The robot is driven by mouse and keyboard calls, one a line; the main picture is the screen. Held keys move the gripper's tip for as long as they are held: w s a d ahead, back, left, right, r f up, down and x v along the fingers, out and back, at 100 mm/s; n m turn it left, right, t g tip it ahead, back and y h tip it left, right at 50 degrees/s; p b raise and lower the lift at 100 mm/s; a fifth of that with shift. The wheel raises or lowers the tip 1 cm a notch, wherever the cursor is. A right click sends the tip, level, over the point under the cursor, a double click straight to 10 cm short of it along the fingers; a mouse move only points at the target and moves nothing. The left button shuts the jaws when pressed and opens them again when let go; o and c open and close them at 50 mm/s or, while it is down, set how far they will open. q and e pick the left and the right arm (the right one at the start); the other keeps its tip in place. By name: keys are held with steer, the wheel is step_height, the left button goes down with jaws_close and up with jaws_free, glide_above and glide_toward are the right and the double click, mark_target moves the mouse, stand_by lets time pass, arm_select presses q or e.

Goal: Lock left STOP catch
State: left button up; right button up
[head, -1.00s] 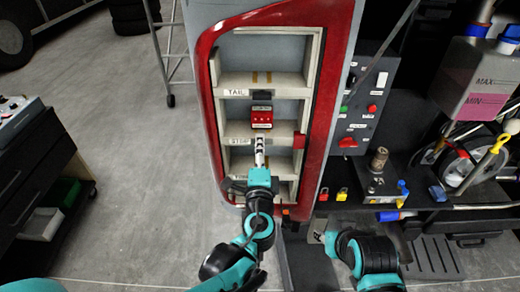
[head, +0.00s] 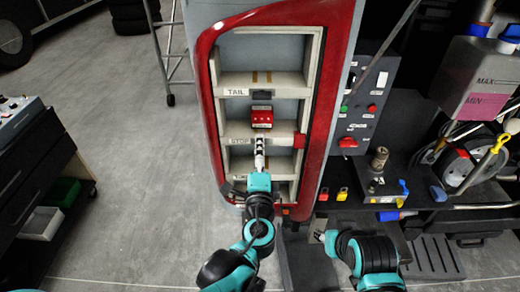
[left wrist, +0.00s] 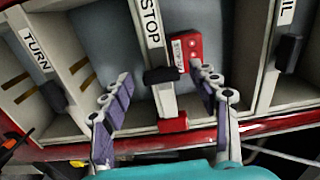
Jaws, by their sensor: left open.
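The STOP label (left wrist: 150,22) marks a pale shelf of the red-framed housing (head: 205,110). A black catch (left wrist: 160,75) sits on that shelf beside the label; in the head view my gripper hides it. My left gripper (left wrist: 160,73) is open, with its two fingers on either side of the black catch. I cannot tell whether they touch it. It also shows in the head view (head: 259,140), pointing at the STOP shelf. My right gripper (head: 320,236) is low beside the housing; its jaws are too small to read.
A red module (head: 262,117) sits just above the STOP shelf, close to one finger. A red block (head: 299,140) is at the shelf's right end. The TAIL catch (head: 262,95) and TURN catch (left wrist: 53,95) flank it.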

arm_select(q)
steer(key=s, duration=1)
steer(key=shift+s, duration=0.4)
steer(key=w+a+f+n+g+y, duration=0.25)
steer(key=a+f+n+g, duration=0.2)
steer(key=a, duration=0.45)
steer(key=s+a+f+n+g+h, duration=0.2)
steer(key=s+a+f+n+g, duration=0.4)
steer(key=n, duration=0.7)
steer(key=s+a+f, duration=0.1)
steer(key=s+a, duration=0.1)
steer(key=s, duration=0.1)
steer(key=shift+s+a+f, duration=0.15)
steer(key=shift+s, duration=0.15)
